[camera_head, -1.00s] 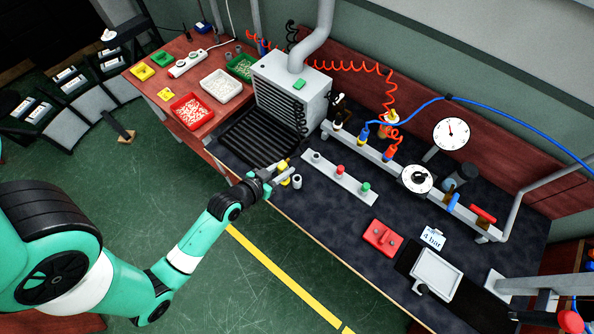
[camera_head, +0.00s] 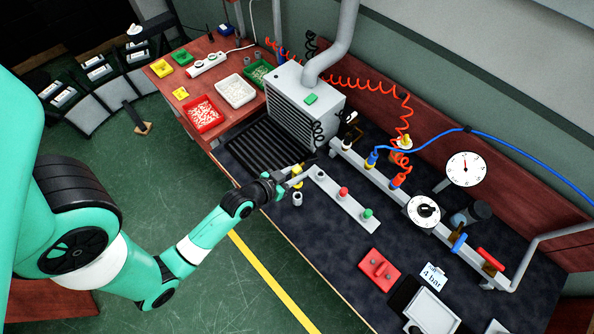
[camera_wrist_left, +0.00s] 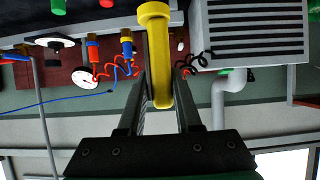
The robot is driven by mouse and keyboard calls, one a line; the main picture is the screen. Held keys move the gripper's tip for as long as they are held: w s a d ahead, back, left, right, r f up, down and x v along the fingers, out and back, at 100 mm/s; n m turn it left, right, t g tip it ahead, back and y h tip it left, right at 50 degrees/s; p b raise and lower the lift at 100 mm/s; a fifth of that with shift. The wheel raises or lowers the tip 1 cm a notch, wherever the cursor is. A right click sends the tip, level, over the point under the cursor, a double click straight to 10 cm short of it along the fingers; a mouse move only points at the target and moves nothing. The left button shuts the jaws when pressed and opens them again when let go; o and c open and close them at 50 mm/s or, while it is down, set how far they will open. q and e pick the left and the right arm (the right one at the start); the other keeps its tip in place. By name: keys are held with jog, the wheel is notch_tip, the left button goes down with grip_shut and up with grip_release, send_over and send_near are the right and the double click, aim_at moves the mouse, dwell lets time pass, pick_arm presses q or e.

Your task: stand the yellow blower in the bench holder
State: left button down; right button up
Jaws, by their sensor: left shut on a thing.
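The yellow blower (camera_head: 297,173) is held in my left gripper (camera_head: 290,178) above the near edge of the dark bench top. A small grey open cylinder (camera_head: 297,199), which looks like the bench holder, stands on the bench just below the gripper in the picture. The blower is apart from it. My right gripper is not in view.
A grey strip (camera_head: 345,203) with red and green knobs lies right of the gripper. A grey vented box (camera_head: 303,105) stands behind it, beside a black grille (camera_head: 268,145). A red block (camera_head: 378,270) lies further right. Bare bench top lies between the cylinder and the block.

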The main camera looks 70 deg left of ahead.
pick_arm(q)
jog(key=b, duration=0.3)
send_over(297, 191)
jog(key=shift+w+a+f, duration=0.1)
jog(key=shift+a+f, duration=0.1)
jog(key=shift+f, duration=0.9)
jog(key=shift+w+a+f, duration=0.1)
jog(key=shift+a+f, duration=0.05)
jog(key=shift+f, duration=0.9)
jog(key=shift+r+p, duration=0.1)
jog(key=shift+p, duration=0.35)
jog(key=shift+f+b, duration=3.05)
jog(key=shift+f, duration=0.55)
jog(key=c, duration=0.5)
grip_release()
jog(key=shift+s, duration=0.15)
